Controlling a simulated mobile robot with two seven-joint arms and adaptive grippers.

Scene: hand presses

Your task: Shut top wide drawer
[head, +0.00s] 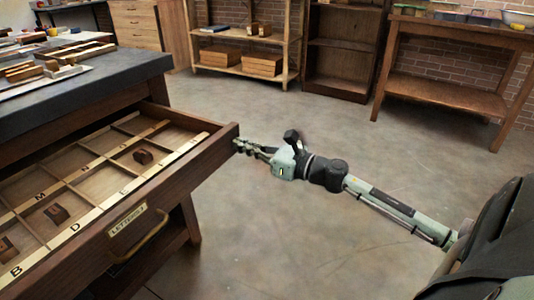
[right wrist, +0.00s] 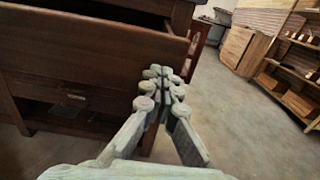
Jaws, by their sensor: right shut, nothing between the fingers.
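The top wide drawer (head: 188,168) is pulled out from under the dark worktop in the head view. Its inside is divided into lettered compartments with a few small wooden blocks. Its front has a label plate (head: 128,220) and a curved brass handle (head: 140,238). My right gripper (head: 241,146) is shut and empty, with its fingertips at the far right end of the drawer front. In the right wrist view my shut fingers (right wrist: 160,78) point at a dark wooden drawer panel (right wrist: 95,42); I cannot tell whether they touch it. My left gripper is not in view.
The dark worktop (head: 100,84) above the drawer holds wooden type pieces. A shelf with wooden boxes (head: 228,56), a dark bookcase (head: 342,50) and a wooden table (head: 440,70) stand at the back. The concrete floor (head: 290,240) right of the drawer is clear apart from my arm.

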